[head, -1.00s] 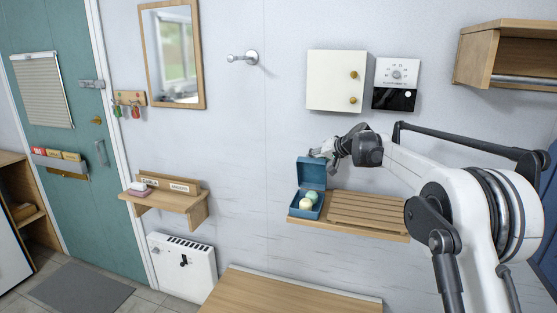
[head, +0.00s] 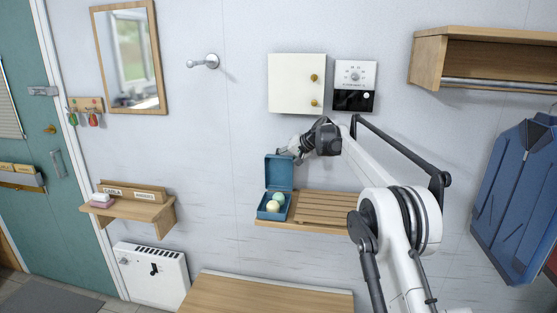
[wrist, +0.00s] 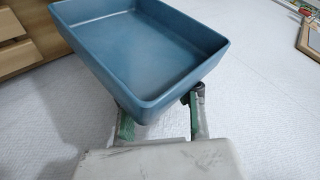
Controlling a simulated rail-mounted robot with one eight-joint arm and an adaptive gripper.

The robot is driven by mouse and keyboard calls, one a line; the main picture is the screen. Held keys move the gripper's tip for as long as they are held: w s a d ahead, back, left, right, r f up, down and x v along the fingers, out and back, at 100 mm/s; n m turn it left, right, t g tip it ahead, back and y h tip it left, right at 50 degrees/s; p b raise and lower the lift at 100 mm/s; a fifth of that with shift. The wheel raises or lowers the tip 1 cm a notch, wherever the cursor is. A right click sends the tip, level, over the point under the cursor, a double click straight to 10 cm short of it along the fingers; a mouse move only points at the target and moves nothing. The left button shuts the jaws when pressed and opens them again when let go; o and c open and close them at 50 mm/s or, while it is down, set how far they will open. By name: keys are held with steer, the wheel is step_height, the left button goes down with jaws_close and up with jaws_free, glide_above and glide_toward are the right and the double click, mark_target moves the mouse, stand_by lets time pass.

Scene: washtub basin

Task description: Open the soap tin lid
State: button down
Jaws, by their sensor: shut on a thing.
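The blue soap tin (head: 262,212) sits at the left end of the slatted wooden shelf. Its lid (head: 279,172) stands raised, about upright, at the back of the tin. A pale green soap ball and a cream soap ball (head: 272,207) show inside the base. My gripper (head: 286,152) is at the top edge of the lid, shut on it. In the wrist view the hollow inside of the blue lid (wrist: 140,50) fills the upper middle, with my gripper's fingers (wrist: 160,118) at its near edge. The exact finger contact is partly hidden by the lid.
The slatted shelf (head: 325,208) is bare to the right of the tin. A white cabinet (head: 292,85) and a dial panel (head: 355,75) are on the wall above. A bench top (head: 265,295) lies below. A small wooden shelf (head: 130,208) with a pink soap is at left.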

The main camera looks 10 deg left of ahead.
steer(key=shift+w+d+f, duration=0.1)
steer(key=shift+w+d, duration=0.05)
steer(key=shift+d, duration=0.25)
steer(key=c, duration=1.5)
jaws_free()
steer(key=shift+w+d, duration=0.15)
steer(key=shift+d, duration=0.05)
steer(key=v, duration=1.2)
steer(key=shift+a, duration=0.1)
